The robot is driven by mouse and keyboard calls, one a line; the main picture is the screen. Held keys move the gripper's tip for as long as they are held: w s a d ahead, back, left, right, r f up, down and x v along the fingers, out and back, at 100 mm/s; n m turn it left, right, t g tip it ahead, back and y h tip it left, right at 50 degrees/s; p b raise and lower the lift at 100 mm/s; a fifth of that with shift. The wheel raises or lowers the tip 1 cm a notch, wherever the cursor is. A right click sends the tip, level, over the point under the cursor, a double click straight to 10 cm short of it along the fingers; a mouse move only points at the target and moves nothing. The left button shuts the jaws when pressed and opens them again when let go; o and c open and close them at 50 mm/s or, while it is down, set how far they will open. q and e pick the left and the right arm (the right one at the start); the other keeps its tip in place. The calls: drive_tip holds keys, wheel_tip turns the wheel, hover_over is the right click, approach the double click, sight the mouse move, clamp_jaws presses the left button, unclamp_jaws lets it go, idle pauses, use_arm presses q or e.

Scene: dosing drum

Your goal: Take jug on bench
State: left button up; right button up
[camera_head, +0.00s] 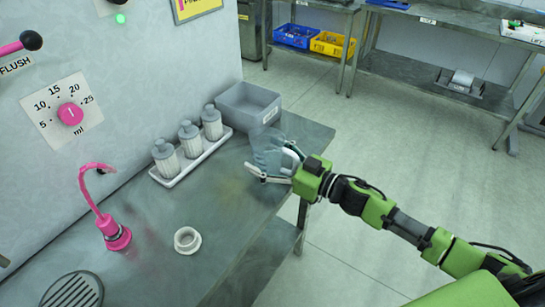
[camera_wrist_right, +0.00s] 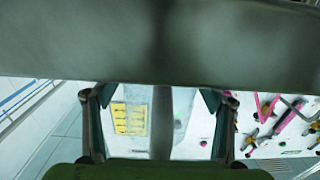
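The jug (camera_head: 267,146) is a clear, bluish see-through vessel near the right edge of the metal bench (camera_head: 215,195). My right gripper (camera_head: 280,168) is at the jug's right side, low over the bench edge. In the right wrist view my right gripper (camera_wrist_right: 160,125) has its two fingers wide apart. A large grey blurred surface fills the top of that view, and a narrow grey upright strip (camera_wrist_right: 162,122), perhaps the jug's handle, stands between the fingers, apart from both. My left gripper is not in view.
A white tray (camera_head: 163,181) with several lidded bottles and a grey bin (camera_head: 248,105) stand behind the jug. A pink tap (camera_head: 115,236), a white ring-shaped cup (camera_head: 187,240) and a drain grate (camera_head: 75,292) are at the left. The bench front middle is clear.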

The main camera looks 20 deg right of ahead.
drive_tip(key=c, duration=0.9)
drive_tip(key=shift+c, duration=0.2)
drive_tip(key=shift+r, duration=0.15)
